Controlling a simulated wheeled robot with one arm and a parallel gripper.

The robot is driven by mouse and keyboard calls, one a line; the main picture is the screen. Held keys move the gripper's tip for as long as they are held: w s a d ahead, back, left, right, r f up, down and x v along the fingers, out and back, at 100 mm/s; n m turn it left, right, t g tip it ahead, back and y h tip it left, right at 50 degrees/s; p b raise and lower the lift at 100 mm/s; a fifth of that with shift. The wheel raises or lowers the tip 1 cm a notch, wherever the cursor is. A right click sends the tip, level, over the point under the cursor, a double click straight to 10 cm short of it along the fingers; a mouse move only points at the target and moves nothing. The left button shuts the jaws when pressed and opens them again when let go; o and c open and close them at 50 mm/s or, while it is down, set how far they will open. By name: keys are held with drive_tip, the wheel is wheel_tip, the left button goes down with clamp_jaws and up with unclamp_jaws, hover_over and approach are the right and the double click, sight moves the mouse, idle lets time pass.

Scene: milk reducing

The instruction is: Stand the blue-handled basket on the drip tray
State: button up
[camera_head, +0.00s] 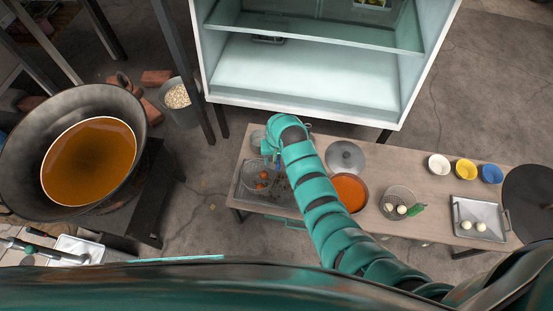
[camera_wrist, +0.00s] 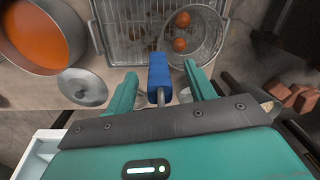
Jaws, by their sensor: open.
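The wire basket (camera_wrist: 205,42) has a blue handle (camera_wrist: 158,72) and holds two orange-brown balls. It rests over the right part of the drip tray (camera_wrist: 118,40) in the wrist view, and appears to stand on its rack. In the head view the basket (camera_head: 256,168) is at the left end of the tray (camera_head: 283,196). My gripper (camera_wrist: 162,76) is open, with one finger on each side of the blue handle and a gap to both. In the head view my arm hides part of the tray and the handle.
A pot of orange liquid (camera_head: 349,190) and a grey lid (camera_head: 345,156) are right of the tray. A green-handled basket (camera_head: 401,193), small bowls (camera_head: 465,169) and a tray with white balls (camera_head: 467,211) stand further right. A large wok (camera_head: 70,109) is left; a cabinet (camera_head: 309,77) is behind.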

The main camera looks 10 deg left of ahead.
wheel_tip(320, 180, up, 8)
drive_tip(key=shift+w+d+r, duration=0.15)
drive_tip(key=shift+r, duration=0.05)
wheel_tip(320, 180, up, 8)
drive_tip(key=p, duration=0.8)
drive_tip(key=shift+d+r, duration=0.2)
drive_tip(key=shift+r, duration=0.05)
